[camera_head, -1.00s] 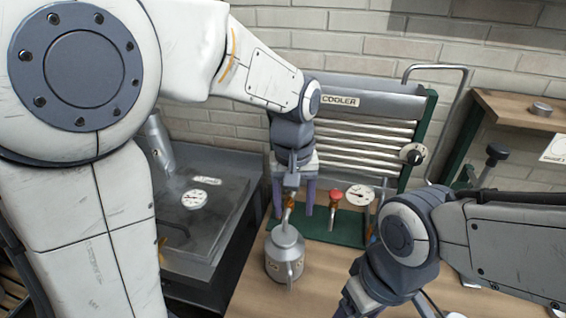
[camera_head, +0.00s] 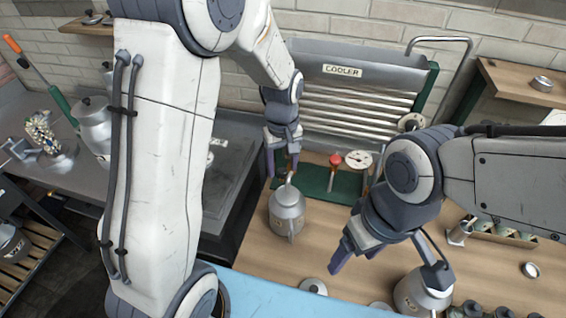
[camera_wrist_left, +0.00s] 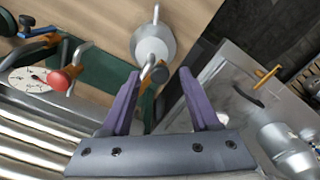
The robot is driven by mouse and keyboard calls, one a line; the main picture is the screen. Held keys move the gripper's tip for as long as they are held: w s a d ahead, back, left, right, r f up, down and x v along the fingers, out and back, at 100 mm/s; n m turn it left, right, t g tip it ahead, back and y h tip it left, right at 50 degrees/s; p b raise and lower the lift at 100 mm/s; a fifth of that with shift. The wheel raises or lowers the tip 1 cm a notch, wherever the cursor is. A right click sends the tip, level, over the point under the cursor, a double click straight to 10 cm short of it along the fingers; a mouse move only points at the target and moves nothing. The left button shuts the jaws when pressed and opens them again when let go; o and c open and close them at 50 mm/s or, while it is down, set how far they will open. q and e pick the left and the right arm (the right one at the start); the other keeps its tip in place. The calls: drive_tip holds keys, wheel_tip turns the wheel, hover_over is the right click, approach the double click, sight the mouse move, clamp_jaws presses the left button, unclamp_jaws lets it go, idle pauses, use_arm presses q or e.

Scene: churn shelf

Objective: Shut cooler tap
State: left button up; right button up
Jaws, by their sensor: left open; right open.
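The cooler (camera_head: 360,110) is a ribbed metal panel in a green frame, labelled COOLER, at the back. Its small tap shows in the left wrist view as a metal lever and brass-coloured spout (camera_wrist_left: 155,73), between and just beyond my left fingers. A grey lidded can (camera_head: 287,212) stands below the spout; its top shows in the wrist view (camera_wrist_left: 153,42). My left gripper (camera_head: 282,168) is open, with purple fingers pointing down on either side of the tap; contact cannot be told. My right gripper (camera_head: 354,258) is open and empty over the table.
A red knob (camera_head: 335,160) and a white dial (camera_head: 358,160) stand right of the tap on the green base. Another can (camera_head: 422,292) and small lids stand at front right. A wooden shelf (camera_head: 520,90) is at right.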

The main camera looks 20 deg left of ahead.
use_arm(q)
drive_tip(key=shift+f, duration=0.25)
drive_tip(key=shift+c, duration=0.4)
clamp_jaws()
idle(0.9)
